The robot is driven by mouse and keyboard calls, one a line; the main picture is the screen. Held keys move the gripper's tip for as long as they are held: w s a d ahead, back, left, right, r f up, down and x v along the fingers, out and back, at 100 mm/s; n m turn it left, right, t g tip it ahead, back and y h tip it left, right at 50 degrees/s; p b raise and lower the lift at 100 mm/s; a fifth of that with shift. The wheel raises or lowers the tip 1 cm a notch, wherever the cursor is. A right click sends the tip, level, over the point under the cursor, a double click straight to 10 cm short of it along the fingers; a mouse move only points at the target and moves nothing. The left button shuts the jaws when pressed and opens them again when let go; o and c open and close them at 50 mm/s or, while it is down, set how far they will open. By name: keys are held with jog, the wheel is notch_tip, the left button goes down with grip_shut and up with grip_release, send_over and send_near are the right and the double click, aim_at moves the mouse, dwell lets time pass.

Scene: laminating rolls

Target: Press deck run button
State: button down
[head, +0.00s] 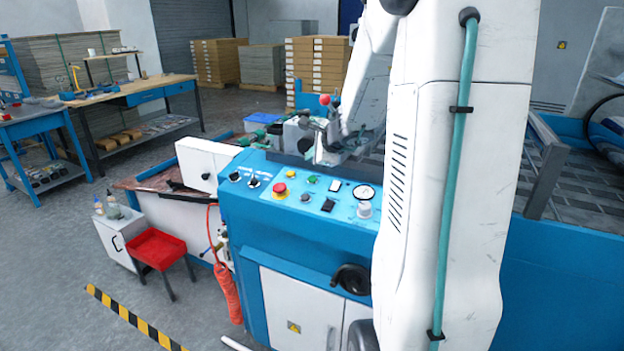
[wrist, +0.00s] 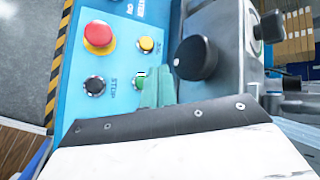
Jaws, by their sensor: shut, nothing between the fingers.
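In the wrist view, a green button (wrist: 137,83) sits on a blue panel (wrist: 118,66), partly hidden by my finger pads. My gripper (wrist: 154,76) is shut and empty, its teal fingertips right beside and over the button's right side. I cannot tell whether they touch it. A dark button (wrist: 95,86) marked STOP is to its left, a yellow button (wrist: 147,44) above it, and a red mushroom button (wrist: 98,36) at upper left. In the head view, my arm comes down behind the front console, and my gripper is small and hard to make out there.
A large black knob (wrist: 195,58) stands close to the right of my fingers on a grey housing. A red stool (head: 160,248) stands at left.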

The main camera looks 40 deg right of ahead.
aim_at(312, 179)
jog(key=shift+w+d+f, duration=0.1)
jog(key=shift+d+f, duration=0.05)
jog(key=shift+f, duration=0.6)
jog(key=shift+w+d+f, duration=0.1)
jog(key=shift+d+f, duration=0.1)
jog(key=shift+f, duration=0.6)
jog(key=shift+d+f, duration=0.15)
jog(key=shift+f, duration=0.6)
jog(key=shift+f, duration=0.15)
jog(key=shift+f, duration=0.25)
